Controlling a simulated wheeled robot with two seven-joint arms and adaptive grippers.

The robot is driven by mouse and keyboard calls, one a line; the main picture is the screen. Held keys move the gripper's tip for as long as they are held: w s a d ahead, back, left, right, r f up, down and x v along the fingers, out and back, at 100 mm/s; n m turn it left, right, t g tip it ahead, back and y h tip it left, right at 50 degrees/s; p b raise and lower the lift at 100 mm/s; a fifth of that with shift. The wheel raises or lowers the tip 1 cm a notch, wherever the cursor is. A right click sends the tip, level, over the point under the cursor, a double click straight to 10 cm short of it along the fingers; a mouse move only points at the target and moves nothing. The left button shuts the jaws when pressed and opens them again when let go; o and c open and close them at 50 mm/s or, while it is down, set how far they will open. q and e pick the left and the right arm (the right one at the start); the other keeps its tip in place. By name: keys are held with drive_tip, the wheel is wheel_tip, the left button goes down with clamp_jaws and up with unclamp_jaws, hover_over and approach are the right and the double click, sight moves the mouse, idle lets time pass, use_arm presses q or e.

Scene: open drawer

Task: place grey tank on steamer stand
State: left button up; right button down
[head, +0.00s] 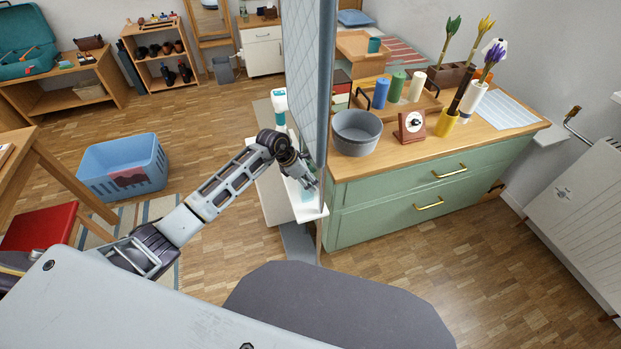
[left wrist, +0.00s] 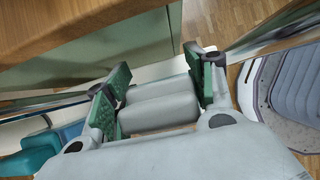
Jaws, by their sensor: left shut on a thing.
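My left gripper (head: 309,184) reaches in from the left beside the tall blue-grey board, low over a white ledge (head: 310,213) that seems to be part of the steamer stand. In the left wrist view, the green-padded fingers of the gripper (left wrist: 160,90) are shut on the grey tank (left wrist: 160,110), a smooth, rounded grey body with a groove across it. In the head view the tank is mostly hidden, and I cannot tell whether it touches the ledge. A white and teal upright part (head: 280,105) stands behind my forearm. My right gripper is not in view.
The tall board (head: 319,80) stands close to the right of my gripper. The green drawer cabinet (head: 400,210) is just beyond it, with a grey pot (head: 357,132) on top. A blue basket (head: 122,165) is on the floor at left. Open floor lies between.

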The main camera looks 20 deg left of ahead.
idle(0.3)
use_arm(q)
drive_tip(key=shift+f, duration=0.1)
drive_tip(key=o, duration=1.1)
drive_tip(key=shift+o, duration=0.2)
